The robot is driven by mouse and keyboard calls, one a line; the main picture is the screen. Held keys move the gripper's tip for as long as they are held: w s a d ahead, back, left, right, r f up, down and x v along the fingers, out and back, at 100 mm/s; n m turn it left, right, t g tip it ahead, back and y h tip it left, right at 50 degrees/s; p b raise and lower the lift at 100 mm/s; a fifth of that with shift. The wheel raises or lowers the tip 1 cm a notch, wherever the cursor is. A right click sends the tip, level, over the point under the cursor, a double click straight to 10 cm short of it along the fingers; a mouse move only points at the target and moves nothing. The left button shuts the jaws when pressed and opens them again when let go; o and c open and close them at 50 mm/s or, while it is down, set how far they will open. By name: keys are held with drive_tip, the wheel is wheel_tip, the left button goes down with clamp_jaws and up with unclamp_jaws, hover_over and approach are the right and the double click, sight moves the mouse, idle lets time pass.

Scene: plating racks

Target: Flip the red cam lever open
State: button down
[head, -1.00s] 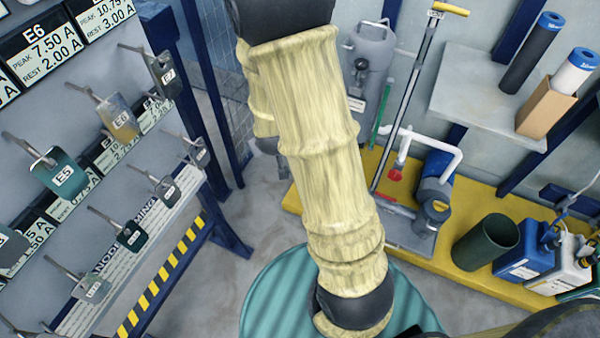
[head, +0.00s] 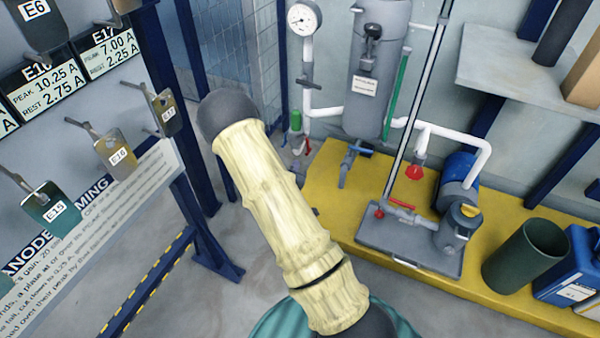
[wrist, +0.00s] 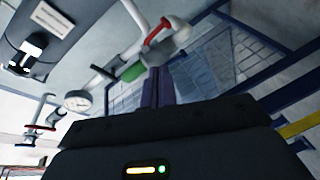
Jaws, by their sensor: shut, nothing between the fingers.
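A red lever (wrist: 157,31) shows in the wrist view, on a pale pipe fitting beyond my fingertips, beside a green sleeve (wrist: 133,72). In the head view a small red part (head: 304,144) sits by the green fitting (head: 296,121) under the gauge pipe. It looks like the same spot, but it is too small to be sure. My gripper (wrist: 158,84) is shut and empty, its two dark fingers together. A gap seems to lie between the fingertips and the red lever. In the head view my arm shows, but I cannot make out the gripper.
A grey tank (head: 378,75), gauge (head: 304,17) and white pipes stand at the back. A red valve handle (head: 414,173) and grey pump base (head: 410,239) are on the yellow platform (head: 345,190). Racks with hanging plates (head: 115,155) line the left. Grey floor lies between.

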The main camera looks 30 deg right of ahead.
drive_tip(key=f+n+b, duration=0.1)
drive_tip(key=f+n+t+b, duration=0.1)
drive_tip(key=f, duration=0.1)
drive_tip(key=f+t+h+b, duration=0.1)
drive_tip(key=f, duration=0.1)
drive_tip(key=shift+s+d+f+n+b, duration=0.1)
drive_tip(key=shift+s+n+b, duration=0.25)
drive_tip(key=shift+s+n, duration=0.05)
drive_tip(key=b+x, duration=0.3)
drive_tip(key=x, duration=0.7)
drive_tip(key=shift+b, duration=0.4)
